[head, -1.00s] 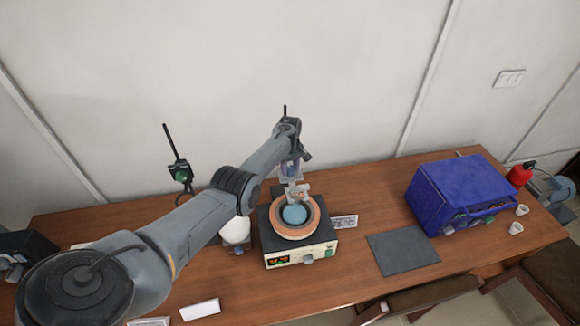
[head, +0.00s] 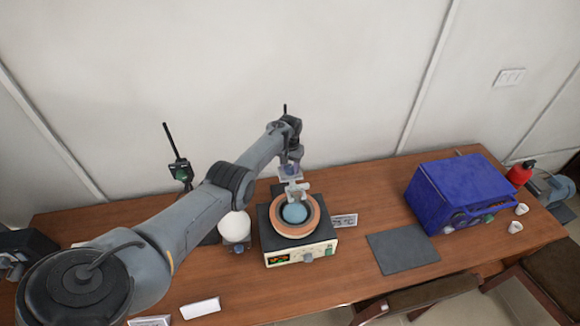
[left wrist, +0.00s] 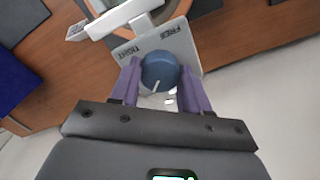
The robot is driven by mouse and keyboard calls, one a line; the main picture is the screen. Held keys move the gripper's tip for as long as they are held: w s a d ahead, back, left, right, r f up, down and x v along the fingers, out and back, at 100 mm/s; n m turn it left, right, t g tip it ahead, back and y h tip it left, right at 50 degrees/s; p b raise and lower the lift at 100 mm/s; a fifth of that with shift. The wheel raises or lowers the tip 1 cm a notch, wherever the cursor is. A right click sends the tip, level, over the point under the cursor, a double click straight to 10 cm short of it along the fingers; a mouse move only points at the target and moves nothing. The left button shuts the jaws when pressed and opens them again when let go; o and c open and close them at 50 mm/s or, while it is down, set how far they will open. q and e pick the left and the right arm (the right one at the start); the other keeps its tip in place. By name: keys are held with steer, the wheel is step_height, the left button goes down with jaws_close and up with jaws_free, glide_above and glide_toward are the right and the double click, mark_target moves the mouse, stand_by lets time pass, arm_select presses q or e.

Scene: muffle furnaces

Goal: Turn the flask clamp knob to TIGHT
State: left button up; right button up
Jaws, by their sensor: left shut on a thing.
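The blue round flask clamp knob (left wrist: 160,68) sits on a pale plate (left wrist: 203,66) printed FREE and TIGHT. The white pointer line on the knob points toward the bottom of the left wrist view, away from both words. My left gripper (left wrist: 159,76) has its two purple fingers on either side of the knob and is shut on it. In the head view my left gripper (head: 291,167) is above the back of the heating unit, at the clamp. The knob is too small there to read its pointer. My right gripper is not in view.
The heating unit (head: 325,248) holds an orange-rimmed bowl (head: 312,226) with a blue round flask (head: 295,213). A white round flask (head: 234,225) stands left of it. A grey mat (head: 403,253) and a blue furnace (head: 458,183) are to the right.

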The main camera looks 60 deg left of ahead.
arm_select(q)
steer(key=m, duration=0.3)
steer(key=shift+m+b, duration=0.65)
steer(key=shift+m, duration=1.65)
steer(key=o, duration=1.1)
steer(key=shift+c, duration=0.2)
